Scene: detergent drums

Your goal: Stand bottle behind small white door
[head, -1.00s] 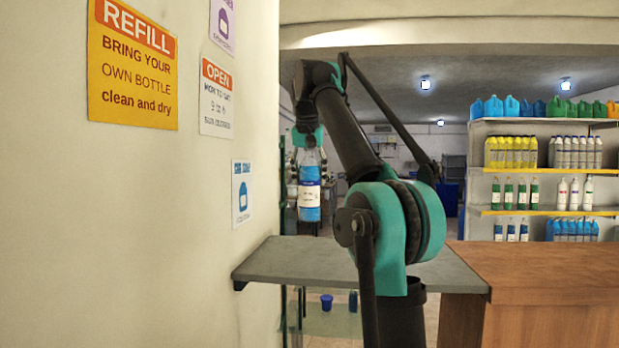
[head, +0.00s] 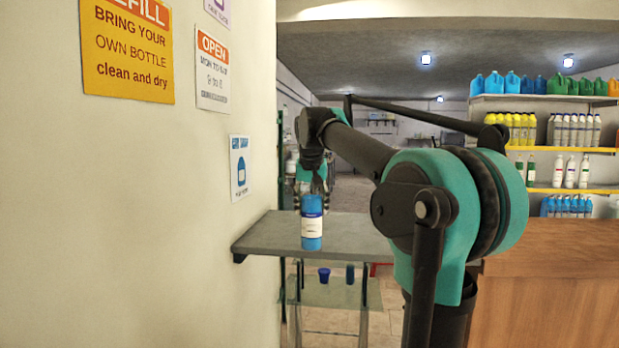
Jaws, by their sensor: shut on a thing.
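The bottle (head: 312,228) is blue with a white label and hangs upright, just right of the wall's edge. My gripper (head: 311,190) is shut on it at its top; the fingers are small and partly hidden. In the picture the bottle overlaps the grey counter flap (head: 350,234). I cannot tell whether its base touches the flap or is held above it. I cannot make out a small white door in this view.
A pale wall (head: 150,220) with signs fills the left. A wooden counter (head: 550,290) stands at right, with shelves of bottles (head: 560,130) behind. Blue cups (head: 324,275) sit on a lower glass shelf under the flap. My arm spans the middle.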

